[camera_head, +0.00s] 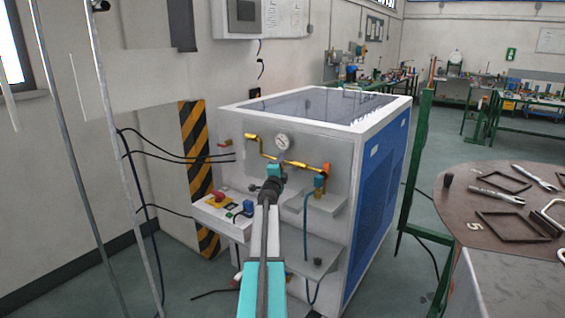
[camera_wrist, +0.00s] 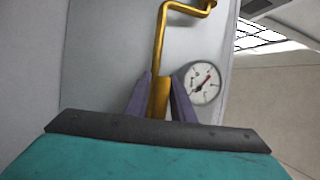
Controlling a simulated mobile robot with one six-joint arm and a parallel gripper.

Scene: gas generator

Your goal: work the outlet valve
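The gas generator (camera_head: 340,125) is a white cabinet with a blue side. Its front panel carries a brass pipe (camera_head: 252,146), a round gauge (camera_head: 283,141) and an orange valve handle (camera_head: 326,168) at the right end of the piping. A red handle (camera_head: 223,145) sits on the left. No label shows which is the outlet valve. My gripper (camera_head: 274,170) is in front of the panel, below the gauge. In the wrist view its two fingers (camera_wrist: 160,90) stand apart with brass piping (camera_wrist: 158,50) between them in the picture; contact cannot be told. The gauge (camera_wrist: 202,83) shows right of them.
A green post (camera_head: 416,165) and a round table (camera_head: 462,187) with tools stand to the right.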

